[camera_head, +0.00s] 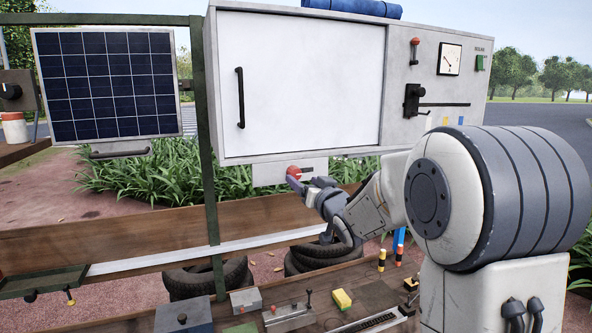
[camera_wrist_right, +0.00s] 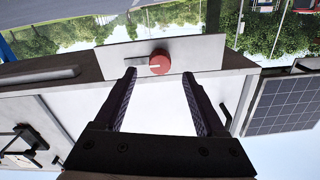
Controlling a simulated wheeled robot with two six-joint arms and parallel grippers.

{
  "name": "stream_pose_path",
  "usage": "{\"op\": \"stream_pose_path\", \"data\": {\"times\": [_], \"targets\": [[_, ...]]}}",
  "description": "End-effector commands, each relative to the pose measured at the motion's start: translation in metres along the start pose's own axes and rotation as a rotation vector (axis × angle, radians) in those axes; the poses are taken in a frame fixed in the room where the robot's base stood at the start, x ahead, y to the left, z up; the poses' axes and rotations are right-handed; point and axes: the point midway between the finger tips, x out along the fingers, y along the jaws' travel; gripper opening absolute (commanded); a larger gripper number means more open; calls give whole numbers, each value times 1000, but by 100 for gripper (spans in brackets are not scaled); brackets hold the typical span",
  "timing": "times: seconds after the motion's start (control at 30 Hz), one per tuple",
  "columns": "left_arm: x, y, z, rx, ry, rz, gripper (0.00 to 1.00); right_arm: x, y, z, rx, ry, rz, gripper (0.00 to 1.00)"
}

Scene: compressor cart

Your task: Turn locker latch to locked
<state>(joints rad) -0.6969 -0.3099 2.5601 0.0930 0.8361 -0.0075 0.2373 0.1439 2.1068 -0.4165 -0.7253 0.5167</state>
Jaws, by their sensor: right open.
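The locker latch is a red round knob (camera_head: 293,172) on a pale plate (camera_head: 267,174) under the white locker door (camera_head: 300,85). In the right wrist view, the knob (camera_wrist_right: 160,62) carries a pale line, and a grey bar lies beside it to the left. My right gripper (camera_head: 301,184) is at the knob in the head view and partly covers the plate. In the wrist view, my open right gripper (camera_wrist_right: 159,75) has its fingertips on either side of the knob, with nothing held. I cannot tell if they touch it. My left gripper is not in view.
The cabinet has a black door handle (camera_head: 239,98), a black lever (camera_head: 412,101) and a gauge (camera_head: 449,60). A solar panel (camera_head: 107,83) hangs at left beside a green post (camera_head: 207,160). A yellow block (camera_head: 342,299) and other small items stand on the lower wooden deck.

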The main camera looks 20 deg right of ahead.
Motion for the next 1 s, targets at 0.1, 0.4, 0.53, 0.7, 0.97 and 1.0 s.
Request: {"op": "stream_pose_path", "data": {"times": [0.1, 0.4, 0.53, 0.7, 0.97, 1.0], "targets": [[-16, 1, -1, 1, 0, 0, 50, 22, -1, -3, 1, -3, 0, 73], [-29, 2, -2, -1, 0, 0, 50, 50, 0, 0, 0, -2, 0, 73], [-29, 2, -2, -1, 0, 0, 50, 52, 0, 0, -1, -1, 0, 73], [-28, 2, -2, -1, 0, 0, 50, 51, 0, 0, 0, -1, 0, 73], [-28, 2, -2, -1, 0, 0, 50, 51, 0, 0, 0, -1, 1, 0], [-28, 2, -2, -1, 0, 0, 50, 51, 0, 0, -1, -1, 1, 0]]}}
